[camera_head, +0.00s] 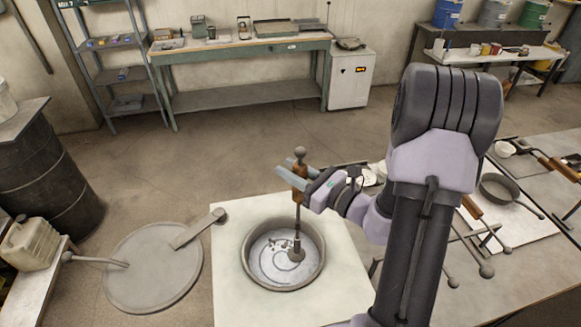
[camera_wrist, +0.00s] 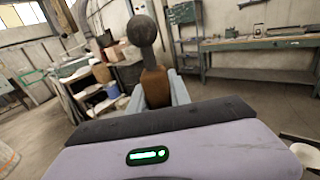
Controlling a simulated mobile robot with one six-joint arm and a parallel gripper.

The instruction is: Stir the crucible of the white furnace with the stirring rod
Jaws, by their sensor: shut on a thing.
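The white furnace (camera_head: 228,262) has a pale square top with a round grey crucible (camera_head: 247,268) set in it. The crucible holds silvery melt (camera_head: 268,260) with a curved streak on its surface. The stirring rod (camera_head: 298,221) stands close to upright, with a ball at its top, a brown grip and a dark lower end inside the crucible at the right part of the melt. My gripper (camera_head: 297,178) is shut on the brown grip above the crucible. In the wrist view the rod's ball top (camera_wrist: 142,31) and brown grip (camera_wrist: 155,86) show between the fingers.
A round grey lid (camera_head: 150,275) with a handle lies left of the furnace top. A dark barrel (camera_head: 55,180) and a pale jug (camera_head: 30,245) are at far left. A table (camera_head: 535,260) with a pan (camera_head: 498,188) and tools is at right. The floor behind is clear.

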